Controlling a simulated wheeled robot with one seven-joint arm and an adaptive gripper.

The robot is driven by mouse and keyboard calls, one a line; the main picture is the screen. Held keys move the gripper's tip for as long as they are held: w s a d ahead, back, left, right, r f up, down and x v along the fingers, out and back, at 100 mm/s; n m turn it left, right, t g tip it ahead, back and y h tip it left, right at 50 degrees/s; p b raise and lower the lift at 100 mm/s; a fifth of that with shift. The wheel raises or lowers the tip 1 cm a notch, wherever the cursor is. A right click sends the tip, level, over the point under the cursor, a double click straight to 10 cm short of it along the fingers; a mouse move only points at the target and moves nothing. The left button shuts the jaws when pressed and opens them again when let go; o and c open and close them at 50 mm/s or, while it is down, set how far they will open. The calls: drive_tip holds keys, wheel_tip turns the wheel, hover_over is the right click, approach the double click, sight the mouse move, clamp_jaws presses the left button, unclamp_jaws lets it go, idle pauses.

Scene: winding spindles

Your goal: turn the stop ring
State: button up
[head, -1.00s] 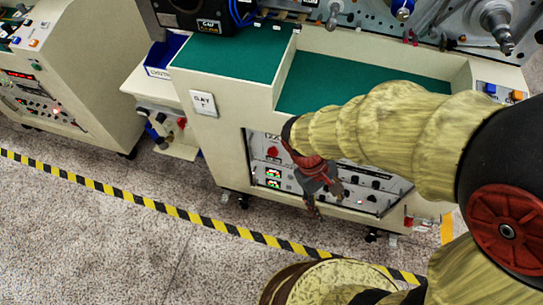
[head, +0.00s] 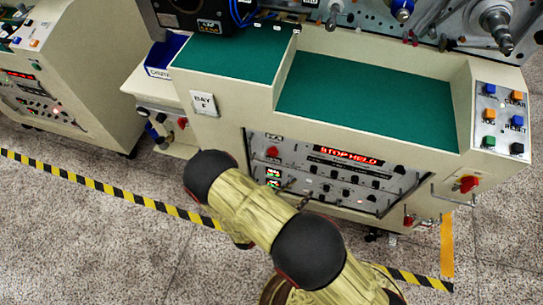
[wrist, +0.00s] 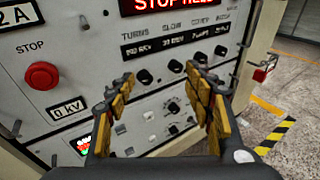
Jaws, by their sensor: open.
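A red round button (wrist: 42,75) labelled STOP sits on the light panel at the left of the wrist view. It also shows in the head view (head: 272,152). I cannot tell for sure which part is the stop ring.
A red display (head: 349,157) reads STOP HELD. Metal handles (head: 400,190) stand out from the panel. A padlock-like red item (wrist: 262,72) hangs at the right edge. A blue bin (head: 165,55) and black-yellow floor tape (head: 120,193) lie left. The green worktop (head: 365,100) is clear.

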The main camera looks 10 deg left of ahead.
drive_tip(key=w+a+f+n+t+y, duration=0.3)
drive_tip(key=a+y, duration=0.1)
drive_tip(key=a, duration=0.2)
drive_tip(key=n+t+y, duration=0.1)
drive_tip(key=t+y, duration=0.1)
drive_tip(key=y, duration=0.2)
approach(272, 155)
drive_tip(key=w, duration=0.4)
drive_tip(key=w+b, duration=0.1)
drive_tip(key=w, duration=0.1)
drive_tip(key=w+b, duration=0.1)
drive_tip(key=w, duration=0.2)
drive_tip(key=shift+w+d+r, duration=0.1)
drive_tip(key=shift+d+r, duration=0.1)
drive_tip(key=shift+d, duration=0.1)
drive_tip(key=c, duration=0.3)
drive_tip(key=c, duration=0.8)
drive_tip(key=shift+c, duration=0.2)
